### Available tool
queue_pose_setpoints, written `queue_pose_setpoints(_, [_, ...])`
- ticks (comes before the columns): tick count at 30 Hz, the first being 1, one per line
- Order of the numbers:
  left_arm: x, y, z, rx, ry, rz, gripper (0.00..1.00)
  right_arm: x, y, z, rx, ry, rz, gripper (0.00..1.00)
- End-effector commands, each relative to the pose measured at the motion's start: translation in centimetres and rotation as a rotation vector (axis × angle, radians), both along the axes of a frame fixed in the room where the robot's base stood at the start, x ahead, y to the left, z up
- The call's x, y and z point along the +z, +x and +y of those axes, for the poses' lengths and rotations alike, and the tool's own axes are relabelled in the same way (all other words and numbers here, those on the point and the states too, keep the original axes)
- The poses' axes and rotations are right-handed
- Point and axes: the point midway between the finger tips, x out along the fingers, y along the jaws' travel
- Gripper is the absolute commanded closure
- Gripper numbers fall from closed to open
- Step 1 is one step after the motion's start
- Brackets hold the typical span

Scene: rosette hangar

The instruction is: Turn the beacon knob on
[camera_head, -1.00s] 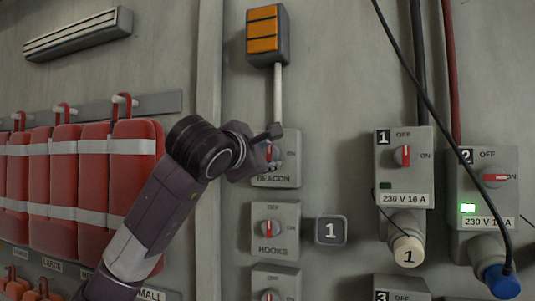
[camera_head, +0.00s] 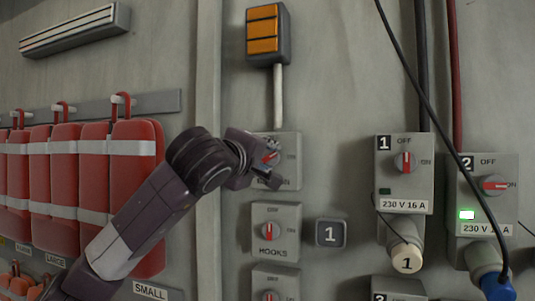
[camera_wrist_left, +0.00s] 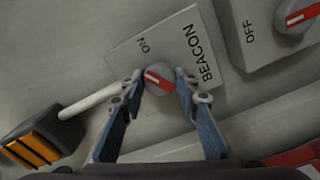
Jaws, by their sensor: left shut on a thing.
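The BEACON switch box (camera_head: 292,176) is on the wall, partly hidden by my left gripper (camera_head: 268,166). In the left wrist view, the round grey beacon knob (camera_wrist_left: 158,79) with its red bar sits between the fingertips of my left gripper (camera_wrist_left: 160,84), which is shut on it. The red bar is slanted, between upright and the ON mark. The knob also shows in the head view (camera_head: 271,157), partly covered. The orange beacon lamp (camera_head: 264,29) is above, joined by a white pipe. My right gripper is not in view.
The HOOKS switch box (camera_head: 287,221) is directly below, beside a grey plate marked 1 (camera_head: 331,233). Sockets 1 (camera_head: 393,185) and 2 (camera_head: 505,205) with hanging cables stand to the right. Red bags (camera_head: 135,190) hang at left.

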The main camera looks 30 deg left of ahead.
Motion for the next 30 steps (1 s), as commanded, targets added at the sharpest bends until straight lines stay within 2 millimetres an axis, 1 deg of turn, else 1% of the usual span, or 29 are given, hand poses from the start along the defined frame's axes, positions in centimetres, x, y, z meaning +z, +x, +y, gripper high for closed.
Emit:
queue_pose_setpoints(1, [-0.1, 0.1, -0.1, -0.002, 0.045, 0.017, 0.95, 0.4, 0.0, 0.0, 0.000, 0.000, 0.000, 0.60])
queue_pose_setpoints(6, [-0.1, 0.1, -0.1, -0.002, 0.197, 0.055, 0.95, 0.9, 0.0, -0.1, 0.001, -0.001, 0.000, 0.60])
queue_pose_setpoints(15, [-0.2, 0.1, -0.2, -0.002, 0.413, 0.108, 0.95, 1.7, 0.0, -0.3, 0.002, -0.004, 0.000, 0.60])
queue_pose_setpoints(21, [-0.3, 0.1, -0.2, -0.003, 0.502, 0.130, 0.95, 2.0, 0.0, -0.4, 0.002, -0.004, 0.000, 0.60])
queue_pose_setpoints(30, [-0.5, 0.2, -0.2, -0.003, 0.556, 0.145, 0.95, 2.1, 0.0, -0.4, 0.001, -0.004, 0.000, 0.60])
